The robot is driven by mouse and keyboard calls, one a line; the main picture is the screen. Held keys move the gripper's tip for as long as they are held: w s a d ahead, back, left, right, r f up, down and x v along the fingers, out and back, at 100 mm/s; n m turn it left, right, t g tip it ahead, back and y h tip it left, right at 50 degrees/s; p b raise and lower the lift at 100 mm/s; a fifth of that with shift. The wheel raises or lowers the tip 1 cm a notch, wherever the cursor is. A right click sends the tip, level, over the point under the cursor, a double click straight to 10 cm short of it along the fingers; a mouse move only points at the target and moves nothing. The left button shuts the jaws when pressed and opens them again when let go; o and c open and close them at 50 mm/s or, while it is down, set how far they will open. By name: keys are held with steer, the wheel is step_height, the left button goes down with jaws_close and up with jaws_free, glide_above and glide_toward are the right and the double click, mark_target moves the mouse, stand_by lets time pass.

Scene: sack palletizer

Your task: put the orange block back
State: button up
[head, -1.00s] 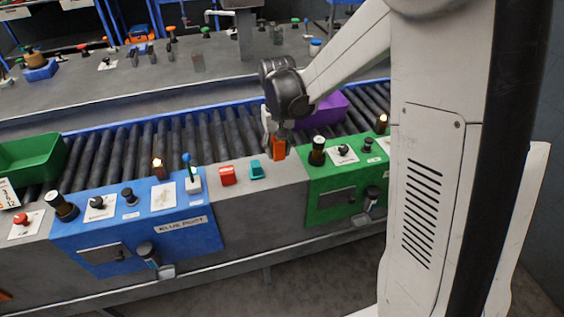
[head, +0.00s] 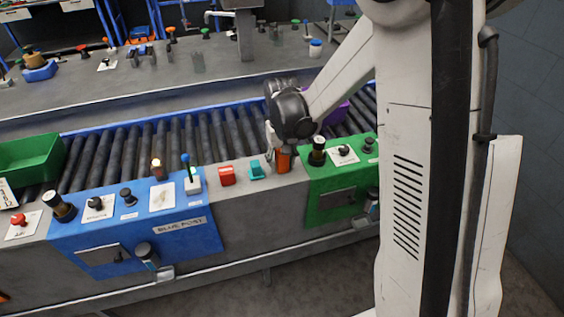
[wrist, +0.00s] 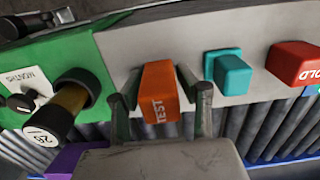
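The orange block (head: 284,160), marked TEST, is upright at the grey console strip beside the green panel, in line with the teal and red blocks. In the wrist view the orange block (wrist: 160,92) is between my two fingers, with a narrow gap visible on each side. My gripper (wrist: 160,85) is open around it. In the head view my gripper (head: 276,148) is partly hidden by the wrist. The block's underside is hidden, so I cannot tell whether it touches the console.
A teal block (head: 256,169) and a red block (head: 227,176) stand to the left. The green panel (head: 337,193) with a dark-topped knob (head: 318,151) is close on the right. The roller conveyor (head: 165,140) runs behind, with a purple bin (head: 343,112).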

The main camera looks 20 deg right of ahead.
steer(key=shift+o, duration=1.1)
step_height(320, 180, up, 12)
steer(key=shift+f+p, duration=0.1)
steer(key=shift+p, duration=0.8)
steer(key=shift+s+r, duration=0.3)
steer(key=shift+r, duration=0.35)
steer(key=s+r+t, duration=0.3)
steer(key=s+r, duration=0.1)
steer(key=s, duration=0.7)
steer(key=s+r+t, duration=0.4)
steer(key=s, duration=0.6)
steer(key=shift+s, duration=0.35)
steer(key=shift+c, duration=0.5)
